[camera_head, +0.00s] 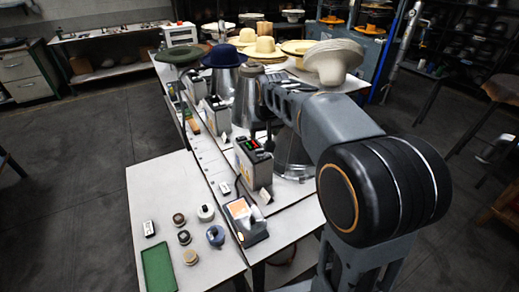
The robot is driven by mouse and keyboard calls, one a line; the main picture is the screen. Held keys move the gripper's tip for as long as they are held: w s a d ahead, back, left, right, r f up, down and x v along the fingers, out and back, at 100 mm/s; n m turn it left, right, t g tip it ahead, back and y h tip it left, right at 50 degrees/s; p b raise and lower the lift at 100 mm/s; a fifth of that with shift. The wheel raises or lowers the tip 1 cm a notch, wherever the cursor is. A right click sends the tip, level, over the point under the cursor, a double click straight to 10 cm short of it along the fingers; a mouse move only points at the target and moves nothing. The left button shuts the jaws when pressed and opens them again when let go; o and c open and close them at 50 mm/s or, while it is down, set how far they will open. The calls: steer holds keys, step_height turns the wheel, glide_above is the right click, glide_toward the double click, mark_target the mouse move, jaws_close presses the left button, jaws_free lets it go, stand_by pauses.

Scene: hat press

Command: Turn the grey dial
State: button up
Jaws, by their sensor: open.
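My arm reaches from the lower right toward the box, covering part of the bench. My gripper (269,140) shows only as a small dark shape at the box's top right edge. No held object shows. Whether it touches the box cannot be told.
Similar boxes (216,115) and metal hat forms (249,100) line the bench behind. A blue hat (224,56) and pale hats (334,60) sit farther back. A white side table (150,190) holds several small round pieces and a green tray (158,268). Floor is clear at left.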

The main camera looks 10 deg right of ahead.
mark_target(260, 150)
steer(key=p+x, duration=0.1)
steer(key=x, duration=1)
steer(key=shift+w+f, duration=0.1)
steer(key=shift+f, duration=0.3)
steer(key=shift+c, duration=0.2)
steer(key=c, duration=0.9)
